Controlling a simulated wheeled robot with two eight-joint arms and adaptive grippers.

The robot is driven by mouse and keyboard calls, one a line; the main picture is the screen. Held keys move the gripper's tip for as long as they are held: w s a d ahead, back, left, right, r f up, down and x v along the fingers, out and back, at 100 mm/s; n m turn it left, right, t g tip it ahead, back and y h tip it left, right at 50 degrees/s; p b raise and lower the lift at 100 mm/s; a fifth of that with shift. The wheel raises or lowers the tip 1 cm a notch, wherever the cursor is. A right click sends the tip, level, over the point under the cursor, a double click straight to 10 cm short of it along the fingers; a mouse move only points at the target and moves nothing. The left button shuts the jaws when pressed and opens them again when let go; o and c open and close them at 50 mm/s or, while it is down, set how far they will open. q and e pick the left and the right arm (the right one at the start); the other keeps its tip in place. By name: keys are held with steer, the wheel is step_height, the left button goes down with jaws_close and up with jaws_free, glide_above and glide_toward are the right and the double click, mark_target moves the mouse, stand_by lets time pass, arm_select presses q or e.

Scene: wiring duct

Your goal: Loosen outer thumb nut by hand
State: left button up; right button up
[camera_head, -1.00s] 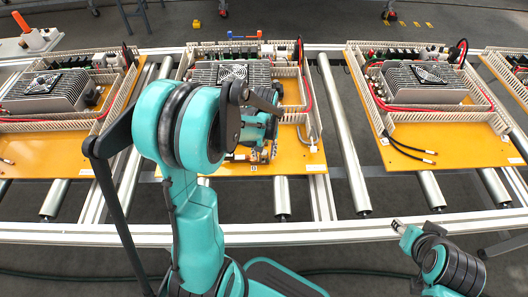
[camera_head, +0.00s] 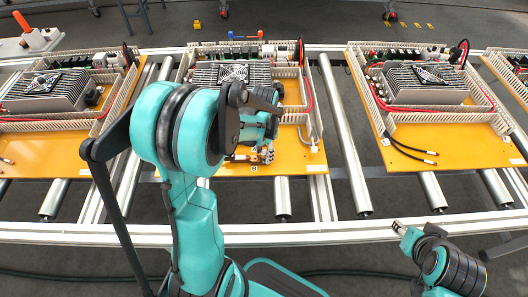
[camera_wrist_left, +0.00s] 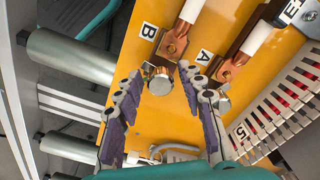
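In the left wrist view, a silver thumb nut (camera_wrist_left: 159,83) sits at the copper lug (camera_wrist_left: 172,45) by the label B. A second silver nut (camera_wrist_left: 222,102) is by the lug (camera_wrist_left: 228,66) at label A. My left gripper (camera_wrist_left: 160,74) is open, its two purple-padded fingers on either side of the B nut, with visible gaps. The A nut lies just outside the right finger. In the head view my left gripper (camera_head: 262,154) is over the front of the middle panel, partly hidden by my arm. My right gripper (camera_head: 399,227) is low at right, far from the nuts; its fingers are unclear.
The yellow panel (camera_head: 290,160) carries a finned unit with a fan (camera_head: 233,73) and slotted white wiring duct (camera_wrist_left: 290,105). Similar panels stand left and right on the roller conveyor (camera_head: 343,140). The duct wall is close to the right of the A nut.

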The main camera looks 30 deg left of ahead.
arm_select(q)
jaws_close()
steer(key=n, duration=0.5)
steer(key=shift+n, duration=0.3)
steer(key=n, duration=0.5)
steer(key=shift+d, duration=0.15)
steer(key=shift+o, duration=0.9)
jaws_free()
